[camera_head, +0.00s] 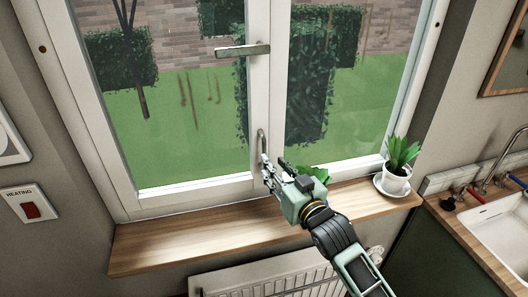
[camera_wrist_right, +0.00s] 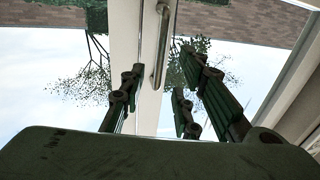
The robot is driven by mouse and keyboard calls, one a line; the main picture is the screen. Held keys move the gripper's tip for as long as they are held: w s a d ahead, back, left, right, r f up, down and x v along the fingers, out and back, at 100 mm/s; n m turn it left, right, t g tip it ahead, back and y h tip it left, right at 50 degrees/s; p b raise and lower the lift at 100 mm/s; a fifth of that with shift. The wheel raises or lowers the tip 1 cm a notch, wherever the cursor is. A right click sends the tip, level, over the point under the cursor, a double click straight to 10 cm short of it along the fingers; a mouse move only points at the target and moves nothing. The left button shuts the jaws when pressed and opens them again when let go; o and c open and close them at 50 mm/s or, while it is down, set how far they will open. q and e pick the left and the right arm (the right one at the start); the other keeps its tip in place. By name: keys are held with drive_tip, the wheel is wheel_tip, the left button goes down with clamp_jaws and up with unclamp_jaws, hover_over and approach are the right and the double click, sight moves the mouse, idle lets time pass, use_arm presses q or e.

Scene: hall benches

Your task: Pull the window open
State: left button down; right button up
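The white-framed window (camera_head: 258,95) stands in front of me, and its two sashes look closed at the middle. A metal lever (camera_head: 243,50) on the middle frame lies horizontal, pointing left. Below it a vertical pull handle (camera_head: 262,142) is fixed to the frame; it also shows in the right wrist view (camera_wrist_right: 161,48). My right gripper (camera_head: 266,168) is at the lower end of the pull handle. In the right wrist view its fingers (camera_wrist_right: 160,80) are spread, with the handle ahead between them; I cannot tell whether they touch it. My left gripper is not in view.
A wooden sill (camera_head: 190,237) runs below the window. A potted plant (camera_head: 397,180) stands on a saucer at its right end. Green leaves (camera_head: 316,173) show behind my right gripper. A radiator (camera_head: 270,280) is below the sill, and a sink (camera_head: 500,235) is at the right.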

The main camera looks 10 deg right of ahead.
sight(264, 168)
drive_tip(key=p+x, duration=0.2)
drive_tip(key=x, duration=0.5)
drive_tip(key=shift+w, duration=0.25)
drive_tip(key=shift+f, duration=0.1)
clamp_jaws()
